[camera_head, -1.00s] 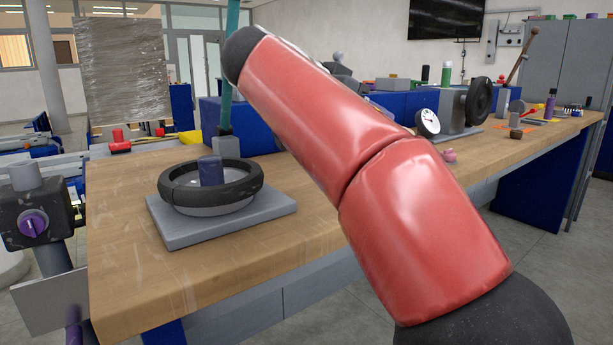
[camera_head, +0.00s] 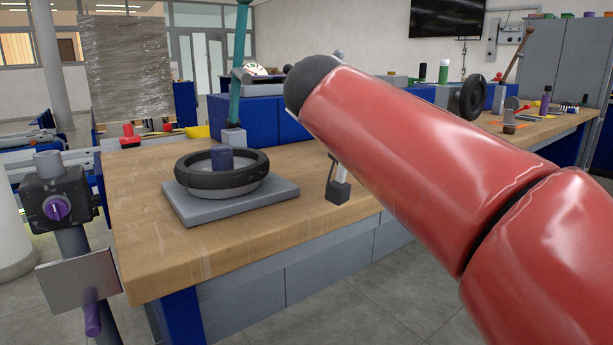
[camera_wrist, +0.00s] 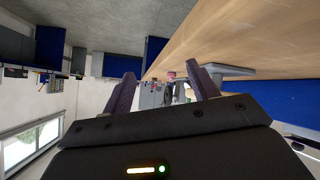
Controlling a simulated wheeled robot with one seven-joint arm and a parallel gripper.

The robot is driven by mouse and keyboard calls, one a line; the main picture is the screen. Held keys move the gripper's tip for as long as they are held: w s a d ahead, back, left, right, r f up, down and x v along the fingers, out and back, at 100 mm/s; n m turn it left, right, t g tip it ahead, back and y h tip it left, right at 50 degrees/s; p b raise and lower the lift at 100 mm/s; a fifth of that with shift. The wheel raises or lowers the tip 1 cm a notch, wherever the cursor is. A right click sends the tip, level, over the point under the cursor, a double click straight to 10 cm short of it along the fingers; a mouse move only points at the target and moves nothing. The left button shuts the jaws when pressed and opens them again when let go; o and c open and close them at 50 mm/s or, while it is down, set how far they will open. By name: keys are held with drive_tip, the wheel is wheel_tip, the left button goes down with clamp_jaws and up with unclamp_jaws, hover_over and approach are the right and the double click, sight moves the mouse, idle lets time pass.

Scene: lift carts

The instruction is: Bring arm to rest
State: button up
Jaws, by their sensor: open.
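My red arm crosses the right half of the head view, bent at a dark joint. My gripper is hidden behind it there. In the wrist view my gripper (camera_wrist: 162,92) is open, its two dark fingers spread apart with nothing held between them. The wrist view is rolled over, with the wooden tabletop at the upper right. The fingers point along the bench edge, toward several small objects farther off.
A wooden workbench (camera_head: 150,250) stands in front. On it, a grey plate (camera_head: 250,206) bears a black ring-shaped wheel (camera_head: 190,180). A stand with a purple knob (camera_head: 57,208) is at the left. Grey floor shows at the lower middle.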

drive_tip(key=s+d+f+n+y, duration=0.1)
drive_tip(key=s+f+y, duration=0.3)
drive_tip(key=s+f, duration=0.6)
drive_tip(key=s+d+f+n+g+y, duration=0.1)
drive_tip(key=s+f+n+y, duration=0.2)
drive_tip(key=s+f, duration=0.7)
wheel_tip(320, 180, down, 7)
drive_tip(key=shift+r+n+y, duration=0.2)
drive_tip(key=shift+n+y, duration=0.2)
drive_tip(key=shift+n, duration=0.3)
